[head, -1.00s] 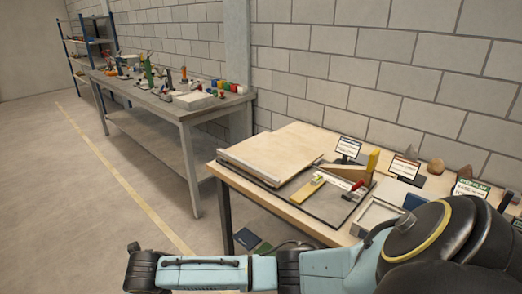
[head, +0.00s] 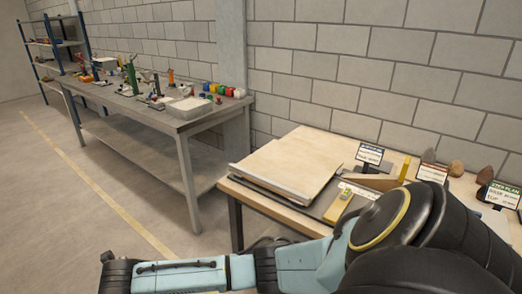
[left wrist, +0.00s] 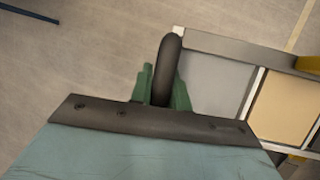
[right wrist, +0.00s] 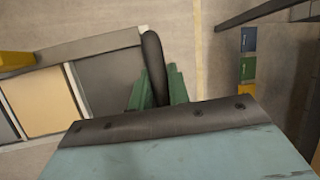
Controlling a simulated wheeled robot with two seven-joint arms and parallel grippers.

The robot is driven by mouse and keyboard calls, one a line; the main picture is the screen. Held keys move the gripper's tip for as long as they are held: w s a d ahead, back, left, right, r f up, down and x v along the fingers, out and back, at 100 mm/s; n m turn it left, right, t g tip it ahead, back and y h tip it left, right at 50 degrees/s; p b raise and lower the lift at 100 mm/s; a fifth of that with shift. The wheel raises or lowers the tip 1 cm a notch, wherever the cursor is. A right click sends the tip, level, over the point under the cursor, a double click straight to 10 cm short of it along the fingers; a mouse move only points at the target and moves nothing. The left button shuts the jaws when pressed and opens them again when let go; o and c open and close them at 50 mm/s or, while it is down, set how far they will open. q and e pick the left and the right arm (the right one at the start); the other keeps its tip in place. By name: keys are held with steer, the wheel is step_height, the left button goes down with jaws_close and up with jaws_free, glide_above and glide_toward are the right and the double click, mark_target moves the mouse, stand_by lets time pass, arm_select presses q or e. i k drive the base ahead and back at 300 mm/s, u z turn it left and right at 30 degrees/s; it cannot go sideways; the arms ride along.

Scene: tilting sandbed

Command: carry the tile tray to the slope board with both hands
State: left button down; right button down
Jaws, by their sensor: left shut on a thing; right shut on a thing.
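The tile tray has a grey-brown rim and pale dividers around grey and tan tiles. In the left wrist view its rim (left wrist: 235,48) runs to the right of my left gripper (left wrist: 164,90). That gripper is shut on a dark curved handle at the tray's end. In the right wrist view the tray rim (right wrist: 100,44) lies to the left of my right gripper (right wrist: 157,90), shut on the other dark handle. The slope board (head: 290,162), a pale wooden panel, lies on the near table. The tray and both grippers are not visible in the head view; my own arm covers the foreground.
Label cards (head: 369,154), a yellow wedge (head: 404,168) and stones stand on the table right of the board. A long grey workbench (head: 170,118) with tools stands behind left. Open floor lies left. Blue and green pieces (right wrist: 249,40) show at right in the right wrist view.

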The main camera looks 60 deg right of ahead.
mark_target(285, 167)
steer(key=i, duration=1.9)
steer(key=z, duration=3.2)
